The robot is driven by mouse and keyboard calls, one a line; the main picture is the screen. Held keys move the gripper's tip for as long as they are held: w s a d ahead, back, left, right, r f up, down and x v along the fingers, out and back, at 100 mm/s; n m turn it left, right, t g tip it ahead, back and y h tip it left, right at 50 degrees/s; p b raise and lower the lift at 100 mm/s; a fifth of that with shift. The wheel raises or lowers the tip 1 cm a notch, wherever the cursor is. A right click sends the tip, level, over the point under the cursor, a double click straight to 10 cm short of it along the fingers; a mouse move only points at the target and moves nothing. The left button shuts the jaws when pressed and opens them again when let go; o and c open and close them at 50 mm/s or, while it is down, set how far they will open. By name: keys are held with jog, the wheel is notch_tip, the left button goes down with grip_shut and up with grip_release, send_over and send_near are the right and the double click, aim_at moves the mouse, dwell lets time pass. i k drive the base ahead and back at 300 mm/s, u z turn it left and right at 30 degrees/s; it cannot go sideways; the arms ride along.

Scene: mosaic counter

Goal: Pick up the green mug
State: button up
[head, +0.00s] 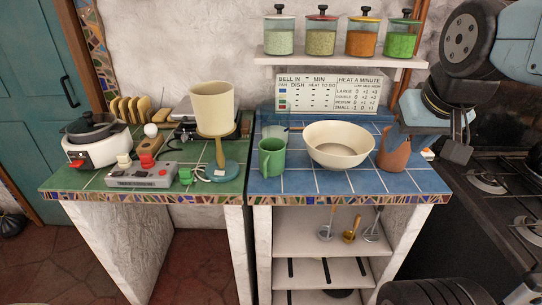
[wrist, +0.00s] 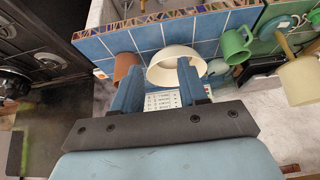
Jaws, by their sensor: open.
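The green mug (head: 272,157) stands upright on the blue-tiled counter (head: 345,182), left of a wide cream bowl (head: 338,147). In the wrist view the green mug (wrist: 234,47) is at the upper right, beyond the cream bowl (wrist: 176,64), and its handle shows. My gripper (wrist: 157,78) is open, and nothing shows between its two blue fingers. In the head view my arm comes in from the right, and my gripper is over the right part of the counter, apart from the mug. The bowl lies between my gripper and the mug.
A brown pot (head: 392,153) stands right of the bowl, partly behind my gripper. A cream-shaded lamp (head: 213,105) stands close left of the mug. A shelf (head: 340,57) with jars hangs above. A black stove (head: 490,190) is at right. The counter front before mug and bowl is clear.

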aim_at(270, 161)
jog(key=u, duration=1.4)
jog(key=k, duration=1.85)
jog(key=z, duration=0.75)
jog(key=i, duration=1)
